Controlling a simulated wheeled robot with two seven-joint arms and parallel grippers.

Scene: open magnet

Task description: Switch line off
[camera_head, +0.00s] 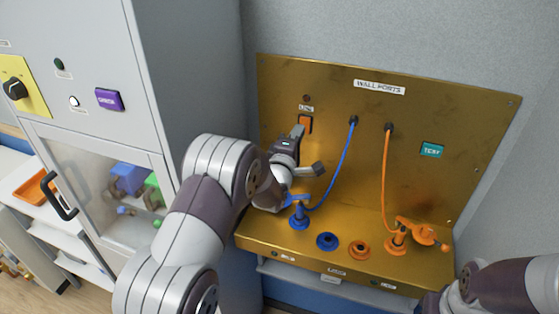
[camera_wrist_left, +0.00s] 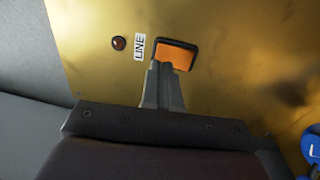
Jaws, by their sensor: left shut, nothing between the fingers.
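The LINE switch is an orange rocker in a dark frame (camera_head: 305,124) on the upright brass panel, under a LINE label (camera_head: 306,108). In the left wrist view the orange rocker (camera_wrist_left: 175,55) sits beside the label (camera_wrist_left: 139,48) and a dark red, unlit-looking lamp (camera_wrist_left: 119,43). My left gripper (camera_head: 299,131) is shut and empty, its fingertips at the switch's lower edge. In the wrist view the shut fingertips (camera_wrist_left: 163,68) overlap part of the rocker; whether they touch it I cannot tell. My right arm shows at the lower right, its fingers out of frame.
Blue (camera_head: 340,165) and orange (camera_head: 385,180) hoses hang from the panel to a blue fitting (camera_head: 299,217) and an orange fitting (camera_head: 398,238) on the brass ledge. Blue (camera_head: 327,241) and orange (camera_head: 359,250) ports lie between. A teal button (camera_head: 432,150) is at right; a grey cabinet (camera_head: 190,70) stands left.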

